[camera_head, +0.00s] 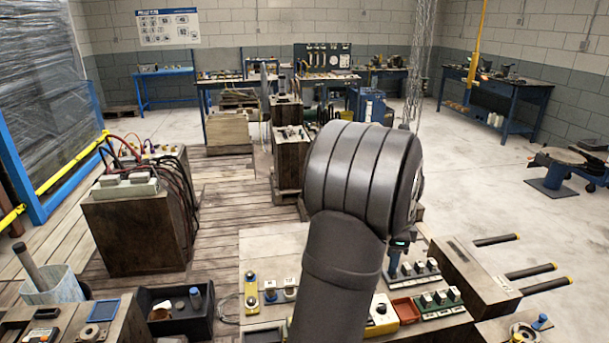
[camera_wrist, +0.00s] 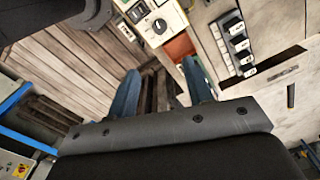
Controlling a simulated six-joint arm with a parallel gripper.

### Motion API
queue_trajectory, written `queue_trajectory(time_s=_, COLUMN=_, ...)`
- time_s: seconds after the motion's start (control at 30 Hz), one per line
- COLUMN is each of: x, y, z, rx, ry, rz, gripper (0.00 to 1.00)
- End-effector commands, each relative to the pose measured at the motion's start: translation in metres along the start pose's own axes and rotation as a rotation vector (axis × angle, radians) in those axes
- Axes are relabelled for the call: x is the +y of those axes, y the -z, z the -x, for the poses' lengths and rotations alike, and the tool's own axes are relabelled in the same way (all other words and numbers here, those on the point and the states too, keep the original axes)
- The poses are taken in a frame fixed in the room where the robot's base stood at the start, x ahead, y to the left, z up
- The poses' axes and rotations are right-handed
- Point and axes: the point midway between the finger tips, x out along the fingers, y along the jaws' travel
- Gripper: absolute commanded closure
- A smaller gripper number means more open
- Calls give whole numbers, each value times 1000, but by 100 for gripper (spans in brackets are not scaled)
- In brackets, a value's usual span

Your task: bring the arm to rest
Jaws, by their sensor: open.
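My gripper (camera_wrist: 160,67) shows in the wrist view with its two blue fingers spread apart. Nothing is held between them. Behind the fingers lie dark wooden slats and planks, with the edge of a work surface at the upper right. In the head view my arm's thick grey link rises through the middle and bends over at the top. It hides most of what lies beyond it, and I cannot make out the fingers there.
A light bench top (camera_head: 258,262) with a yellow control box (camera_head: 380,316), a red tray (camera_head: 406,310) and white switches lies around my arm. A black bin (camera_head: 168,326) stands at lower left. A wooden crate (camera_head: 128,236) with cables stands farther left. Open floor (camera_head: 480,190) shows at right.

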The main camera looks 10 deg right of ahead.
Motion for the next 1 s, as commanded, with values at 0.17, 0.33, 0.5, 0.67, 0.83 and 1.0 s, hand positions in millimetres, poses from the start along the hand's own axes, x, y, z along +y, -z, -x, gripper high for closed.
queue_trajectory(time_s=0.17, x=0, y=0, z=-15, rx=-1, ry=-4, rz=0, gripper=53)
queue_trajectory(time_s=0.33, x=1, y=0, z=-46, rx=-2, ry=-6, rz=0, gripper=53)
queue_trajectory(time_s=0.5, x=1, y=0, z=-80, rx=-2, ry=-5, rz=0, gripper=53)
queue_trajectory(time_s=0.67, x=1, y=0, z=-112, rx=-2, ry=-5, rz=0, gripper=53)
queue_trajectory(time_s=0.83, x=1, y=0, z=-143, rx=-1, ry=-5, rz=1, gripper=53)
queue_trajectory(time_s=1.0, x=1, y=0, z=-164, rx=-1, ry=-4, rz=1, gripper=53)
